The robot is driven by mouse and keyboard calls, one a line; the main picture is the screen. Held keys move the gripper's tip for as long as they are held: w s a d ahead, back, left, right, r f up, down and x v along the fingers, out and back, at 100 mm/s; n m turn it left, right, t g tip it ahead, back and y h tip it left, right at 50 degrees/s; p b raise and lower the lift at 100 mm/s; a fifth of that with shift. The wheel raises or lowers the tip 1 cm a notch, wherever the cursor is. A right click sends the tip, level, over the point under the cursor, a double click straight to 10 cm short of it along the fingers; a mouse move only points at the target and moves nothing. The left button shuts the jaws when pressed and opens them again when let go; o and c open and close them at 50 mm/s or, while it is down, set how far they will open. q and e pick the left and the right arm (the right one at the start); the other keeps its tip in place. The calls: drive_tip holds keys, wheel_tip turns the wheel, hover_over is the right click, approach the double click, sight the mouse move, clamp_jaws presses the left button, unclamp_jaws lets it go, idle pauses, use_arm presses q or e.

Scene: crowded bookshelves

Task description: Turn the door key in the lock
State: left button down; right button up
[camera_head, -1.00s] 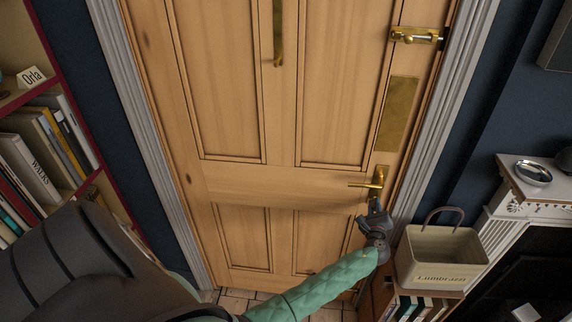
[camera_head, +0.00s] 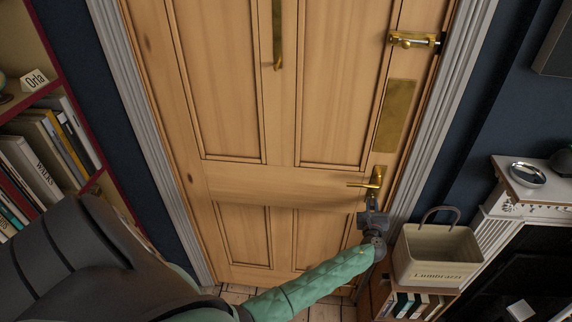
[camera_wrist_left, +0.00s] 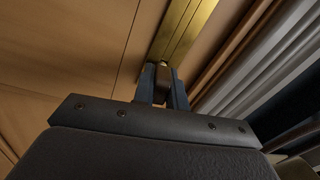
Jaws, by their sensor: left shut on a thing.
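The wooden door (camera_head: 250,184) is closed in its white frame. Its brass lever handle (camera_head: 366,182) points left on a tall brass plate near the right edge. My left gripper (camera_head: 372,206) is just below the handle, against the lower part of the plate. In the left wrist view its two fingers (camera_wrist_left: 163,80) are shut on a small brownish piece, which I take to be the door key (camera_wrist_left: 162,92). The brass plate (camera_wrist_left: 183,38) runs up beyond the fingertips. The key and keyhole are hidden by the gripper in the head view. My right gripper is not in view.
A brass bolt (camera_head: 414,40) and blank plate (camera_head: 396,115) are higher on the door. A cream basket (camera_head: 436,257) stands on a small bookcase (camera_head: 385,298), close right of my left wrist. A white mantel (camera_head: 533,198) is further right; a bookshelf (camera_head: 62,88) is at left.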

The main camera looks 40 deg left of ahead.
use_arm(q)
drive_tip(key=shift+s+a+f+m, duration=0.1)
drive_tip(key=shift+a+f+m, duration=0.1)
drive_tip(key=shift+a+m, duration=0.15)
drive_tip(key=shift+a+m, duration=0.15)
drive_tip(key=shift+m, duration=0.6)
drive_tip(key=shift+s, duration=0.1)
drive_tip(key=c, duration=1.3)
unclamp_jaws()
drive_tip(key=shift+a, duration=0.2)
drive_tip(key=shift+r, duration=0.1)
